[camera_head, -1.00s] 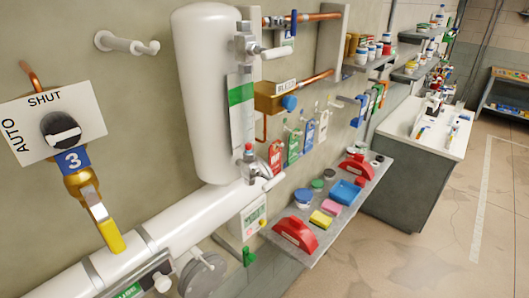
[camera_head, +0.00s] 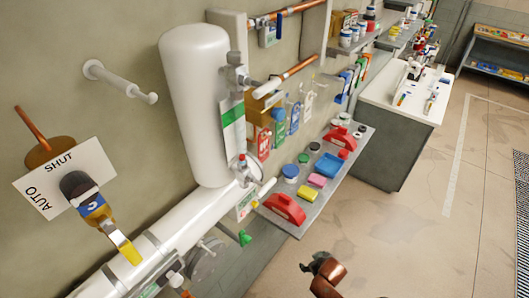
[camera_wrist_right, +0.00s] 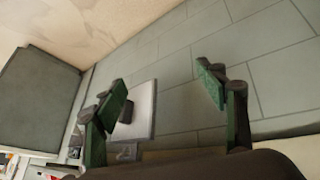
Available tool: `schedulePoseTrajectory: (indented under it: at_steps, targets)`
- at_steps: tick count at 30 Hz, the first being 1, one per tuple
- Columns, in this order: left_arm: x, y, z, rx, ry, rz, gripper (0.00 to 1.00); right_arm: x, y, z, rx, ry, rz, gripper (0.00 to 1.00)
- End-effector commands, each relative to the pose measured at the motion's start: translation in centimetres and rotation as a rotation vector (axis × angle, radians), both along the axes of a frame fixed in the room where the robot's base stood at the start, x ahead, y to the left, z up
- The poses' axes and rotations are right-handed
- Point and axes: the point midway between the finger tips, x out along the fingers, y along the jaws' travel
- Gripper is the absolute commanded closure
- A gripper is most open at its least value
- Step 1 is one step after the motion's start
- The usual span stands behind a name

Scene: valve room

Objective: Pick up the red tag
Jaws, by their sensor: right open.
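The red tag (camera_head: 264,145) hangs on the wall at the near end of a row of tags, right of the white tank and above the shelf. Beside it hang a green tag (camera_head: 279,128), a blue tag (camera_head: 294,118) and a white tag (camera_head: 308,105). My right gripper (camera_head: 315,263) is low in the head view, in front of the shelf and well apart from the red tag. In the right wrist view, its two green fingers (camera_wrist_right: 165,92) are spread with nothing held between them. The red tag cannot be made out there. My left gripper is not in view.
A grey shelf (camera_head: 318,207) below the tags holds red handled items (camera_head: 285,208), a blue tray (camera_head: 329,165), sponges and jars. The white tank (camera_head: 196,100) and pipe lie left of the tags. A white-topped cabinet (camera_head: 392,150) stands right. The floor (camera_head: 430,230) is clear.

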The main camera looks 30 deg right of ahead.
Motion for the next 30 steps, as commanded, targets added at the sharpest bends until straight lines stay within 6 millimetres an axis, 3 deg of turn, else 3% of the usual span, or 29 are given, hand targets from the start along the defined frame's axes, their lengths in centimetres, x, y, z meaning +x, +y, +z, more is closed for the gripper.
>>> schedulePoseTrajectory:
  at_steps: [1, 7, 9, 14, 20, 25, 30]
  targets:
    - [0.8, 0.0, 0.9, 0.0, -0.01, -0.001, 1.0, 0.5, 0.2, 3.1, -0.004, -0.021, 0.005, 0.35]
    - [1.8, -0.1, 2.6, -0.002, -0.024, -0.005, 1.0, 2.0, 0.7, 12.7, -0.017, -0.103, 0.016, 0.35]
    - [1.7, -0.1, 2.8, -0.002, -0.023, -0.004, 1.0, 3.0, 0.3, 15.1, -0.024, -0.143, 0.023, 0.35]
    - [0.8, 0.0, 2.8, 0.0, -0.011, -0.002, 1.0, 5.6, -0.9, 18.3, -0.029, -0.23, 0.04, 0.35]
    - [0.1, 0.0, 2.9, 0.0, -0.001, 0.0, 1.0, 10.1, -2.5, 23.8, -0.021, -0.369, 0.089, 0.35]
    - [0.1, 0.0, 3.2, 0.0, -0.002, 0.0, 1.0, 15.0, -2.6, 31.2, 0.025, -0.512, 0.183, 0.35]
    - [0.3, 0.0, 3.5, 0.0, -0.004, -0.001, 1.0, 18.9, -0.4, 39.4, 0.116, -0.608, 0.315, 0.35]
